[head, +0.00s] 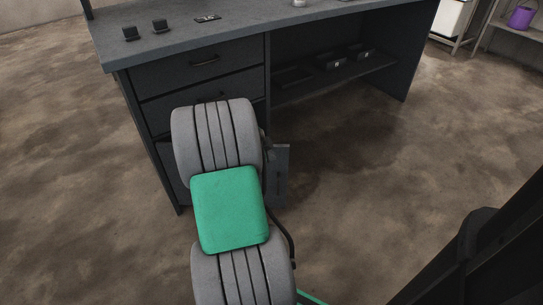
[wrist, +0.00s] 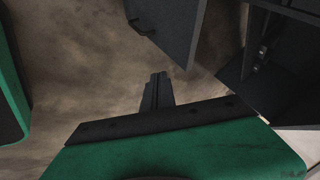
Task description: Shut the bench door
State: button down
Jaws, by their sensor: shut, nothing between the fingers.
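The bench (head: 190,82) is dark grey, with drawers on its left side. Its door (head: 282,172) stands open, and a narrow strip of it shows just right of my arm in the head view. In the wrist view the door (wrist: 172,28) is a dark panel at the top, with a small handle (wrist: 142,27) near its left edge. The dark bench interior (wrist: 283,62) shows to its right. My gripper (wrist: 157,80) is shut and empty, below the door's lower edge in the picture. I cannot tell whether it touches the door. My arm hides the gripper in the head view.
The bench's right half has an open shelf (head: 340,72) with several small dark items. Small items stand on the bench top. A rack with a purple bucket (head: 521,17) is at the far right. The brown floor right of the door is clear.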

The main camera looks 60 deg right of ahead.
aim_at(283, 156)
jog(key=shift+w+d+f+b, duration=0.15)
jog(key=shift+d+f+b, duration=0.5)
jog(key=shift+d+f, duration=0.6)
jog(key=shift+w+d+f+b, duration=0.15)
jog(key=shift+d+f+b, duration=0.65)
jog(key=shift+d, duration=0.7)
jog(key=shift+w+d+f+b, duration=0.15)
jog(key=shift+d+f+b, duration=0.35)
jog(key=shift+d+f, duration=0.8)
jog(key=shift+w+d, duration=0.1)
jog(key=shift+d, duration=0.1)
